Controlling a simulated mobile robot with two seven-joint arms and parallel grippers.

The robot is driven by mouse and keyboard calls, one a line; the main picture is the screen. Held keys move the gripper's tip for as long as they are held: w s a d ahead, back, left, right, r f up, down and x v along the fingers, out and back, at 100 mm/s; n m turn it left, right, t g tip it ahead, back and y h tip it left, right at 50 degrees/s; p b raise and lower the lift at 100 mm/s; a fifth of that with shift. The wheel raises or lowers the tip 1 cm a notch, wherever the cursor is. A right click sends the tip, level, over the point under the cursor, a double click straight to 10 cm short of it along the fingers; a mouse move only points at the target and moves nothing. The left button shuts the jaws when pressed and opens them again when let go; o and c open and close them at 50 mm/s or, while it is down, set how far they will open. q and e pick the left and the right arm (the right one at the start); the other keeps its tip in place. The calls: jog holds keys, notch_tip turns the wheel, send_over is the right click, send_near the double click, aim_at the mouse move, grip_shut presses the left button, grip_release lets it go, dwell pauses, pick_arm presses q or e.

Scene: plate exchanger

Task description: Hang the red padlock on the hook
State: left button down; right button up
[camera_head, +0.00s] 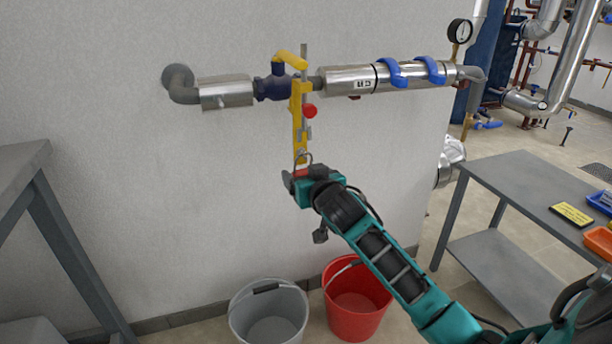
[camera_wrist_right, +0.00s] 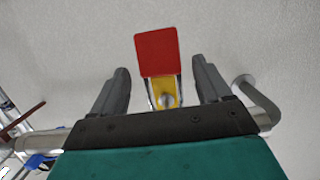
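The red padlock (camera_wrist_right: 156,52) is large in the right wrist view, its metal shackle legs running toward a yellow bracket (camera_wrist_right: 165,92) behind it. In the head view, the padlock (camera_head: 302,173) is partly hidden by my right gripper (camera_head: 297,181). Its shackle (camera_head: 303,157) is at the lower end of the yellow bracket (camera_head: 298,118) below the pipe valve. The right wrist view shows my right gripper (camera_wrist_right: 161,70) open, one finger on each side of the padlock with gaps between. Whether the shackle is around a hook is too small to tell. My left gripper is out of view.
A red round knob (camera_head: 310,111) sits beside the bracket. The pipe (camera_head: 345,80) runs along the wall above. A grey bucket (camera_head: 270,312) and a red bucket (camera_head: 355,300) stand below. Grey tables are at left (camera_head: 20,165) and right (camera_head: 525,185).

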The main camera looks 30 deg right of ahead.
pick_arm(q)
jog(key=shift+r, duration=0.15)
pick_arm(e)
jog(key=shift+o, duration=0.3)
jog(key=shift+s, duration=0.1)
jog(key=p+v, duration=0.4)
jog(key=v, duration=0.9)
jog(key=s+a+f+n+g+y, duration=0.2)
jog(key=s+a+f+y, duration=0.1)
jog(key=s+a+f, duration=0.45)
jog(key=s+a+f+n+g+y, duration=0.2)
jog(key=s+a+f+n+y, duration=0.15)
jog(key=a+f, duration=0.55)
pick_arm(q)
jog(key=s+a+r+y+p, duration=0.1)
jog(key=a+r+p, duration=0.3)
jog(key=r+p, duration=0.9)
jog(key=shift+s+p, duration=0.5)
jog(key=shift+p, duration=0.6)
pick_arm(e)
jog(key=s+d+r, duration=0.2)
jog(key=s+r, duration=0.1)
jog(key=r, duration=0.6)
jog(key=shift+h, duration=0.35)
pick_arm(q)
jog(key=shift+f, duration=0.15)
pick_arm(e)
jog(key=shift+r, duration=0.1)
